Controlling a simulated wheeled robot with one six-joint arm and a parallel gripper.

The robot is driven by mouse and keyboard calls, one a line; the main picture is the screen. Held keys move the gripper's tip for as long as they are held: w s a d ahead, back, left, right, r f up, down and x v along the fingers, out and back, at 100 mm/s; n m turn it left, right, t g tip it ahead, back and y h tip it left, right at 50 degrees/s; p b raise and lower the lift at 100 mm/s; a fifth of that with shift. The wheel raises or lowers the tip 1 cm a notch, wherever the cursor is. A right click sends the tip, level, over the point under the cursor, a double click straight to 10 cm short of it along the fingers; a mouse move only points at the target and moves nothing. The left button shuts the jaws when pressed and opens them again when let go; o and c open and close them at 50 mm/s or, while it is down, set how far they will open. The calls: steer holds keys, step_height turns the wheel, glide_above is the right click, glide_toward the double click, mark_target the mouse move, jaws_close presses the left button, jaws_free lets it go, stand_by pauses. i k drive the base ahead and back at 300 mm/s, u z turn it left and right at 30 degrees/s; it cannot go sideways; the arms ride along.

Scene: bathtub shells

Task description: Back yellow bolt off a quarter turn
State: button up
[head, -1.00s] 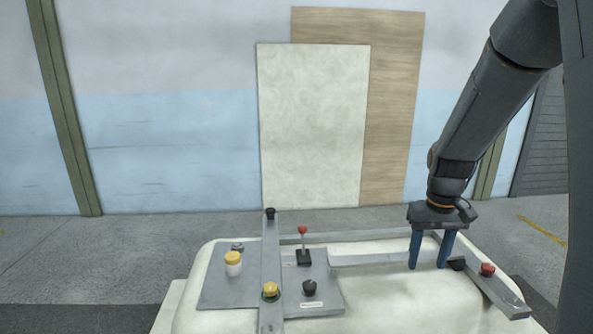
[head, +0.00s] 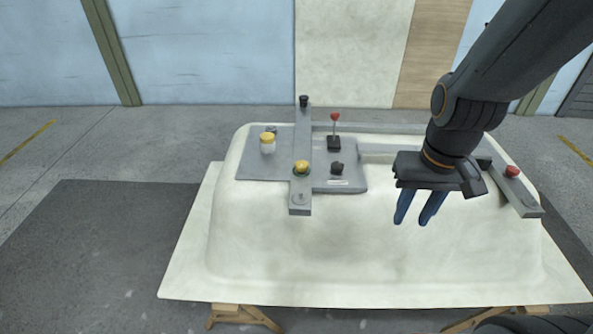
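A yellow bolt head (head: 301,167) sits on the near part of the grey bar (head: 302,132) that lies across a grey plate on the tub shell. A white jar with a yellow lid (head: 267,143) stands on the plate to its left. My gripper (head: 412,222) hangs to the right of the bolt and nearer to me, apart from it. Its two blue fingers point down with a narrow gap between them, and nothing shows in the gap.
The grey plate (head: 348,186) also carries a red-tipped lever (head: 335,130) and a black knob (head: 337,168). A red knob (head: 512,171) is on another bar at the right. The cream tub shell (head: 290,235) has clear room in front, on wooden trestles (head: 240,319).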

mark_target(301, 165)
steer(key=u, duration=0.55)
steer(key=k, duration=1.2)
steer(key=u, duration=0.35)
steer(key=i, duration=0.7)
steer(key=z, duration=0.3)
